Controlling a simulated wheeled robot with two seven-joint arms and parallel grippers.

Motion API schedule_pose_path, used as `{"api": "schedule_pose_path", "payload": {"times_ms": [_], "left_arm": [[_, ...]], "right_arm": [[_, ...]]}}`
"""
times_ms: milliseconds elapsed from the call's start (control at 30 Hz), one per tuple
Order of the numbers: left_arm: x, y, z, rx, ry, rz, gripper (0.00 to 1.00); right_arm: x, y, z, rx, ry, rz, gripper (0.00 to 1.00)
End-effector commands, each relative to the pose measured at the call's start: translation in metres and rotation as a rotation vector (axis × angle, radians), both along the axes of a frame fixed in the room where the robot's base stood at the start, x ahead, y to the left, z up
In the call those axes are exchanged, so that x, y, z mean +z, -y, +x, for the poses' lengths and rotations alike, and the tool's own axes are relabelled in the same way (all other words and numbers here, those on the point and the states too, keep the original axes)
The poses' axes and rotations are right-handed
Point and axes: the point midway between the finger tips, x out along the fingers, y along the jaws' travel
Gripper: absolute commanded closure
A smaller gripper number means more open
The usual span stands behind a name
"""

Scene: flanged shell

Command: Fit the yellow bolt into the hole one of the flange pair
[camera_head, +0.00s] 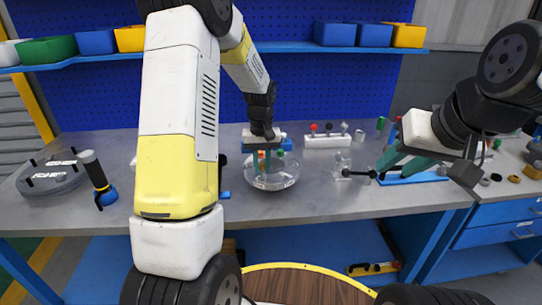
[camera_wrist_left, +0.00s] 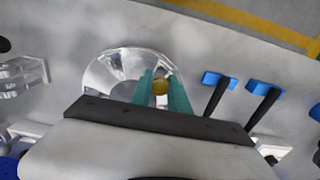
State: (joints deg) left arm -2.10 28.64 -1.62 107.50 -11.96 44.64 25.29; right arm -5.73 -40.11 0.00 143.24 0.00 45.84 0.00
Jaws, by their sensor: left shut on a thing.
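The flange pair, a clear round shell with a wide rim (camera_head: 285,182), stands on the grey table; it also shows in the left wrist view (camera_wrist_left: 103,74). My left gripper (camera_head: 262,165) points down over it and is shut on the yellow bolt (camera_wrist_left: 160,87). In the left wrist view the bolt's round head shows between the two green fingers. Whether the bolt's lower end is in a hole is hidden. My right gripper (camera_head: 402,164) is at the right side of the table, with its green fingers apart and nothing seen between them.
A white rack (camera_head: 326,141) with red, dark and grey knobbed pieces stands behind the flange pair. A clear bracket (camera_head: 342,166) is to its right. A blue-and-black tool (camera_head: 107,194) and a grey round case (camera_head: 50,176) lie at left. The table's front edge is mostly clear.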

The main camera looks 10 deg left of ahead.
Motion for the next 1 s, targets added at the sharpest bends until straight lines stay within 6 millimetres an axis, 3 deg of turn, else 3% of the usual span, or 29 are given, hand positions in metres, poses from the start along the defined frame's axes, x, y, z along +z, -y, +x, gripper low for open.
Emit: {"api": "schedule_pose_path", "payload": {"times_ms": [733,767,867,1000], "left_arm": [[-0.019,0.0,0.0,0.0,0.0,0.001,1.0],[-0.019,0.0,0.0,0.0,0.0,0.0,0.75],[-0.018,0.0,0.0,0.0,0.0,0.0,0.55],[-0.018,0.0,0.0,0.0,0.0,0.0,0.53]], "right_arm": [[0.0,0.0,0.0,0.0,0.0,0.0,0.64],[0.0,0.0,0.0,0.0,0.0,0.0,0.64],[0.0,0.0,0.0,0.0,0.0,0.0,0.64],[0.0,0.0,0.0,0.0,0.0,0.0,0.64]]}}
